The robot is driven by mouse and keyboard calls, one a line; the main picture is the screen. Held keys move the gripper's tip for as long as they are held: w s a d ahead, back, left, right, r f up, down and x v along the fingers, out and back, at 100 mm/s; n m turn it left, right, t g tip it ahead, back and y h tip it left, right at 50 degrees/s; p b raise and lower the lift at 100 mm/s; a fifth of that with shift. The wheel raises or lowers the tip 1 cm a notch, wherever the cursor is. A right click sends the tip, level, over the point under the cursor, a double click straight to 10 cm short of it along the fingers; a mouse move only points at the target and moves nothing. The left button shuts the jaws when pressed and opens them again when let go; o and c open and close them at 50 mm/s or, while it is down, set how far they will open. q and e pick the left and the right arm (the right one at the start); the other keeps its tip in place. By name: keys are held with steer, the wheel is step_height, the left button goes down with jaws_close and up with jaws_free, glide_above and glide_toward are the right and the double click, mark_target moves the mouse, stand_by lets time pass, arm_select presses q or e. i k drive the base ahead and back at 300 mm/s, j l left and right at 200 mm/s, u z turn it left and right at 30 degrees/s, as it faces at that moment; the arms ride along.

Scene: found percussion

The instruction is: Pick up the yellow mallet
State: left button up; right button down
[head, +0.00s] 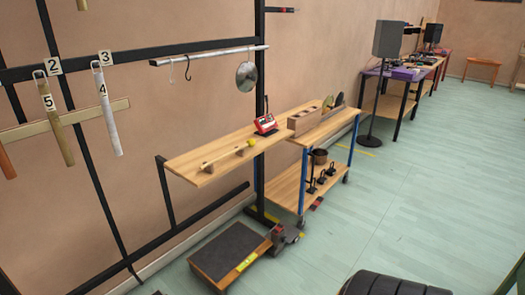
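A small yellow ball-shaped head (251,142), which looks like that of the yellow mallet, shows on the wooden shelf (190,165) in the head view. A light wooden piece (222,158) lies beside it on the shelf. I cannot tell whether this is the mallet's handle or a separate rest. Neither of my grippers is in view.
A red device (265,124) stands on the shelf behind the yellow head. A blue-legged cart (325,130) adjoins the shelf. Hanging tubes (108,105) and a metal disc (246,76) hang from the rack. A low dark-topped platform (228,250) is below.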

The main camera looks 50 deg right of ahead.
mark_target(250, 143)
steer(key=z, duration=1.55)
steer(key=i+u, duration=0.15)
steer(key=i, duration=1.15)
